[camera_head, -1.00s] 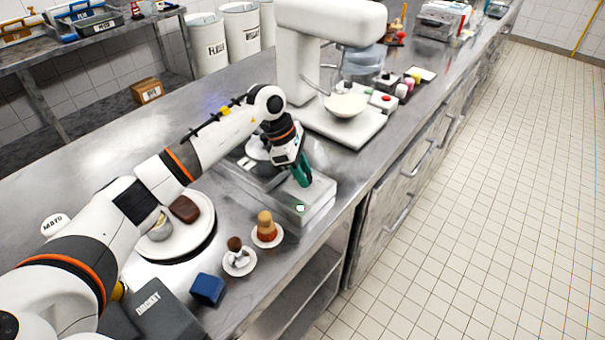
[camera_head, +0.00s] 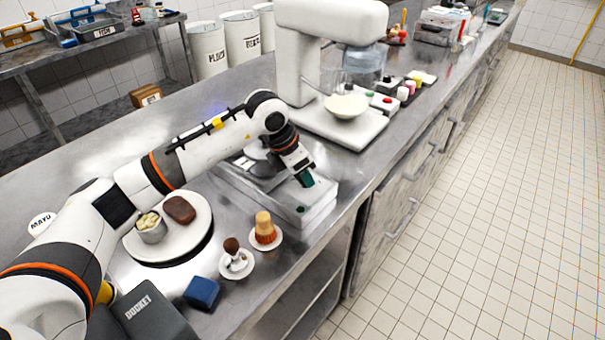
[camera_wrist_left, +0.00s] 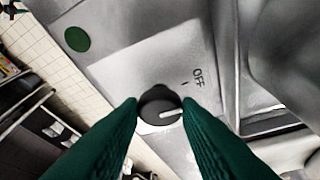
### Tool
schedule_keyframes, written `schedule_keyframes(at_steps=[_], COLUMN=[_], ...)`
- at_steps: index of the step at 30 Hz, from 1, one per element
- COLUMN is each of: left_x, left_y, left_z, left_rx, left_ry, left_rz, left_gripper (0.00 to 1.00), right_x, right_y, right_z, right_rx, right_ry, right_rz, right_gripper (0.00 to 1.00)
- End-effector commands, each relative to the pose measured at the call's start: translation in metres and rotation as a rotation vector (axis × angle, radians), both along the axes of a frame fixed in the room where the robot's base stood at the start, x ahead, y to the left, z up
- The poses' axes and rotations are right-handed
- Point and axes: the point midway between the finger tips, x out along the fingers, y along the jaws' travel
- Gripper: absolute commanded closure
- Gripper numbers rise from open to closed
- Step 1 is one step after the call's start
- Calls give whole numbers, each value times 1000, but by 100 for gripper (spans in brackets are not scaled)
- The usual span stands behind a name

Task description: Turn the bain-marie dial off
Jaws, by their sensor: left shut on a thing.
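The bain-marie (camera_head: 318,207) is a low steel unit on the counter, with a sloped front panel. Its dial (camera_wrist_left: 152,96) is a dark round knob with a white pointer line, seen in the left wrist view. The pointer aims to the right, not at the tick beside the word OFF (camera_wrist_left: 198,77). My left gripper (camera_head: 306,179) is at the panel, its green fingers shut on the dial, one on each side in the wrist view (camera_wrist_left: 160,108). In the head view the gripper hides the dial. My right gripper is not in view.
A green round spot (camera_wrist_left: 77,39) is on the panel. A white stand mixer (camera_head: 335,25) stands behind the bain-marie. In front are two small saucered items (camera_head: 265,230), a blue block (camera_head: 202,293) and a plate (camera_head: 190,238). The floor aisle at right is clear.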

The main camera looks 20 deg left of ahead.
Motion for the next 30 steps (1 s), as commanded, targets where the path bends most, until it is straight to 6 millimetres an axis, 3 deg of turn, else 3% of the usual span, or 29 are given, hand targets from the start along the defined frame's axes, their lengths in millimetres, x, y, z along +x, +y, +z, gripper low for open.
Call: schedule_keyframes(at_steps=[15,16,19,30], left_x=[1,1,1,-1], left_y=[0,0,0,2], left_z=[2,2,2,6], left_rx=[-1,-1,0,-1], left_ry=[-5,-5,-4,-3], left_rz=[20,20,20,19], left_gripper=[92,65,48,48], right_x=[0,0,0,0], right_y=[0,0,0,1], right_z=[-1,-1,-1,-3], right_rx=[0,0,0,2], right_ry=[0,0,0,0], right_rz=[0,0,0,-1], right_gripper=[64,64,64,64])
